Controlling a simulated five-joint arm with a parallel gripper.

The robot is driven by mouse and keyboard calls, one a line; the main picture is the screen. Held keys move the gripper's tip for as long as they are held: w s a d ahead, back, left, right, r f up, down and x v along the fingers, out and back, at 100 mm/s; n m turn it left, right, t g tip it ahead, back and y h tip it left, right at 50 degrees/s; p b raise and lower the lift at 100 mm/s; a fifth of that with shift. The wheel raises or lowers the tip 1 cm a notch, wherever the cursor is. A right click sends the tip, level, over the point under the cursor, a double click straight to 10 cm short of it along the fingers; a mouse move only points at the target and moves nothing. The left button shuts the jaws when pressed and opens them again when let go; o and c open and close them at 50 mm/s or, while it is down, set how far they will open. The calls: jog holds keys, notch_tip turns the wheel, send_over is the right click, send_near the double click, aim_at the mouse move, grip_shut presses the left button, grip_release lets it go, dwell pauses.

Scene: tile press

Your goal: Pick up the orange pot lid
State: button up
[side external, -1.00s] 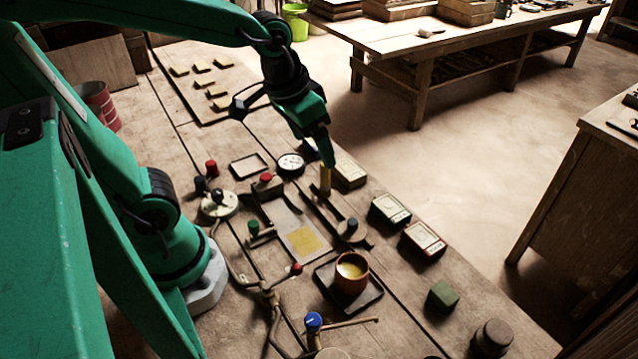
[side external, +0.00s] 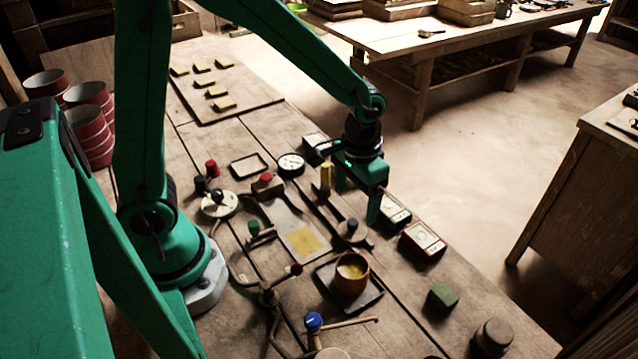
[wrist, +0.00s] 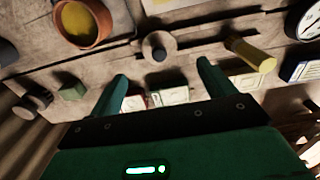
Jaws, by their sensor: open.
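The orange pot (side external: 351,283) stands open on a dark square tray, with yellow contents inside; it also shows in the wrist view (wrist: 92,40). A dark round disc with a knob (side external: 353,231) lies on the bench beyond the pot and looks like its lid; in the wrist view the disc (wrist: 158,47) is ahead of and roughly between my fingertips. My gripper (side external: 357,196) is open and empty above the bench, just beyond the disc. Both fingers show in the wrist view (wrist: 162,73), and neither appears to touch the disc.
A yellow post (side external: 326,178) stands close to my gripper's left finger. Boxed meters (side external: 423,241) line the bench's far edge. A green block (side external: 442,297) and a dark cylinder (side external: 492,338) stand to the right. A metal plate with a yellow square (side external: 304,243) lies left of the disc.

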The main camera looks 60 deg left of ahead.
aim_at(353, 221)
jog(key=shift+f, duration=0.1)
jog(key=shift+f, duration=1.2)
jog(key=shift+f, duration=0.1)
jog(key=shift+f, duration=2.5)
jog(key=c, duration=1.1)
